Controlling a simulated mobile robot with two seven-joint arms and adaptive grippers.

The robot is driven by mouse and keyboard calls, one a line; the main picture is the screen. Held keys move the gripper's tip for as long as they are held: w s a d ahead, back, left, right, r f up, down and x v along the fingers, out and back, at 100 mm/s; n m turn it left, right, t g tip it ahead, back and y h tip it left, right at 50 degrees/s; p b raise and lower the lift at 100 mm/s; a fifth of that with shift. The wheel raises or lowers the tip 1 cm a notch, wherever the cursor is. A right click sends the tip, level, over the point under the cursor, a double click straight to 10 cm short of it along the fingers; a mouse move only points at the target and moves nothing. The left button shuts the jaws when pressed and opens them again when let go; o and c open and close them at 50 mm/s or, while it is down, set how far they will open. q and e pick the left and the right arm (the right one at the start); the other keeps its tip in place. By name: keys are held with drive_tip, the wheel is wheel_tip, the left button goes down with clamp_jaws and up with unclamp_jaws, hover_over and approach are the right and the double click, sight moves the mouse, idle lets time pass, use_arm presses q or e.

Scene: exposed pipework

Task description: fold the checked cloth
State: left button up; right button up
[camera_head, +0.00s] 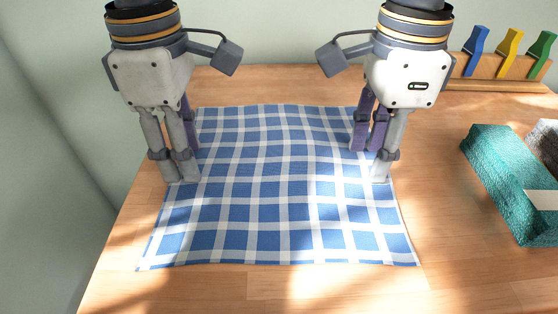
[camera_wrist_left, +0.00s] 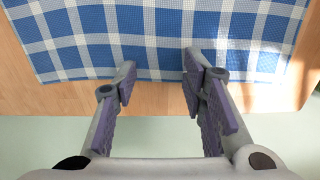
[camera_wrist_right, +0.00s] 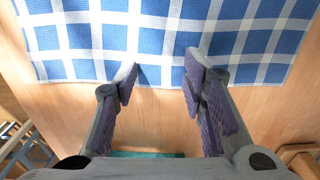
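The blue and white checked cloth (camera_head: 270,190) lies spread out, slightly rippled, on the wooden table. Its edges are also in the left wrist view (camera_wrist_left: 150,40) and the right wrist view (camera_wrist_right: 160,35). My left gripper (camera_head: 183,167) points down at the cloth's left edge, its fingers apart with nothing held between them. My right gripper (camera_head: 369,165) points down at the right edge, also open and empty. In both wrist views the fingertips overlap the cloth's border. I cannot tell whether they touch it.
A wooden rack (camera_head: 500,72) with blue, yellow and green clips is at the back right. A pale wall borders the table's left and back. Bare table (camera_head: 260,290) lies in front.

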use_arm(q)
drive_tip(key=shift+f, duration=0.1)
use_arm(e)
drive_tip(key=shift+f, duration=0.1)
